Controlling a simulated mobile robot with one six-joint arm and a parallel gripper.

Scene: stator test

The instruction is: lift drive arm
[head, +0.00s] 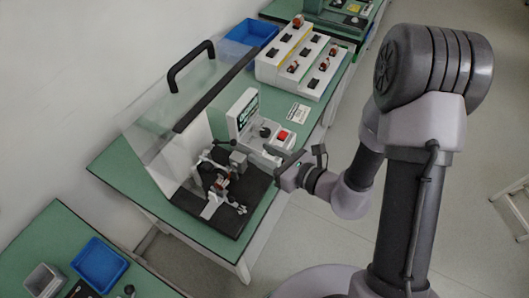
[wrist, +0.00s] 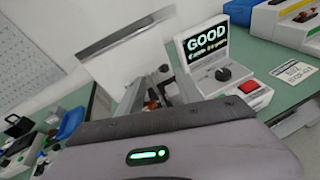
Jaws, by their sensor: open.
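The test fixture (head: 222,185) stands on a black base plate (head: 232,221) at the front of the green bench. What looks like its drive arm, with a grey block (head: 238,161) and a dark knob, is at the fixture's top; its exact pose is too small to tell. My gripper (head: 280,172) is open, just right of the fixture and apparently apart from it. In the wrist view my gripper's housing, with a green light, fills the bottom and hides its fingers. Part of the fixture (wrist: 154,92) shows behind the housing.
A clear cover (head: 160,115) with a black handle stands raised behind the fixture. A tester (wrist: 207,42) reads "GOOD" and has a black knob and a red button (wrist: 249,87). A white parts rack (head: 300,60) and blue bin (head: 252,32) stand farther back.

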